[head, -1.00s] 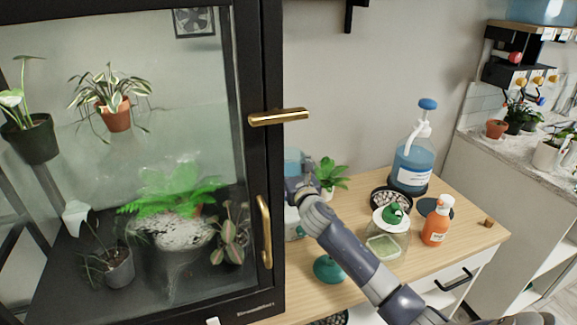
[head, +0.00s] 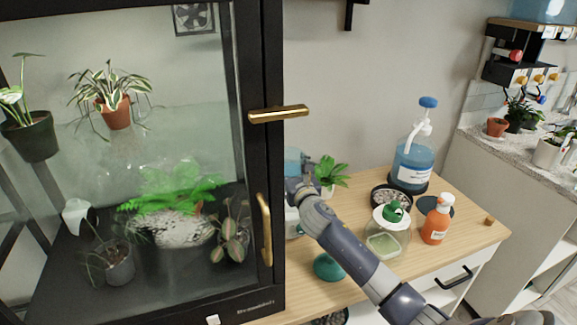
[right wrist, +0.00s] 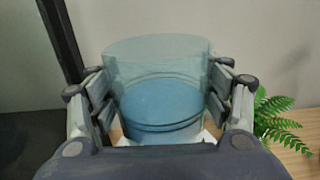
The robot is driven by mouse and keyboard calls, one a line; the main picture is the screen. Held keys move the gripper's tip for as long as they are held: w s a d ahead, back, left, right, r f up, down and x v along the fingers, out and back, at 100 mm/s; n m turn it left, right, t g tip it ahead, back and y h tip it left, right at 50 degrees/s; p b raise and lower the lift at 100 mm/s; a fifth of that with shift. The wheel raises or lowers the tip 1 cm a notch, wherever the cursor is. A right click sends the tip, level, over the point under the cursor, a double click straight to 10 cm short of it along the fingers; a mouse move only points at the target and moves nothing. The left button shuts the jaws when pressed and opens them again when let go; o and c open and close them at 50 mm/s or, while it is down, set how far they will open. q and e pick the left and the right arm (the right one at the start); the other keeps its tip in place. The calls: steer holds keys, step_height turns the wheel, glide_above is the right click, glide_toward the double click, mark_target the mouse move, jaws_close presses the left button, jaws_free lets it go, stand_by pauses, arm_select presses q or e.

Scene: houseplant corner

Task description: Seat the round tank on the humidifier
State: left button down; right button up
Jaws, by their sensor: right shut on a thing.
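The round tank (head: 293,158) is a clear bluish cylinder, partly hidden by the cabinet edge and my right arm in the head view. In the right wrist view the tank (right wrist: 158,60) is upright, with blue water low in it. My right gripper (head: 291,178) is shut on the tank, with one finger on each side of it in the right wrist view (right wrist: 160,98). The pale humidifier (head: 292,226) is below the gripper, mostly hidden; a white edge shows under the tank in the wrist view. I cannot tell whether the tank touches it. My left gripper is not in view.
A glass plant cabinet (head: 268,90) stands close on the left. A potted plant (head: 328,172) is just right of the gripper. A blue jug (head: 412,165), a glass jar (head: 388,240), an orange bottle (head: 437,222) and a teal object (head: 327,267) crowd the wooden top (head: 468,240).

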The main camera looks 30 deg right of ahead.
mark_target(293, 175)
steer(key=o, duration=1.5)
steer(key=shift+f, duration=0.2)
steer(key=shift+p+v, duration=0.55)
steer(key=shift+v, duration=0.85)
steer(key=shift+p+v, duration=0.45)
steer(key=shift+v, duration=0.85)
steer(key=p+v, duration=0.1)
steer(key=v, duration=0.4)
steer(key=shift+s+a+r, duration=0.1)
steer(key=shift+s, duration=0.25)
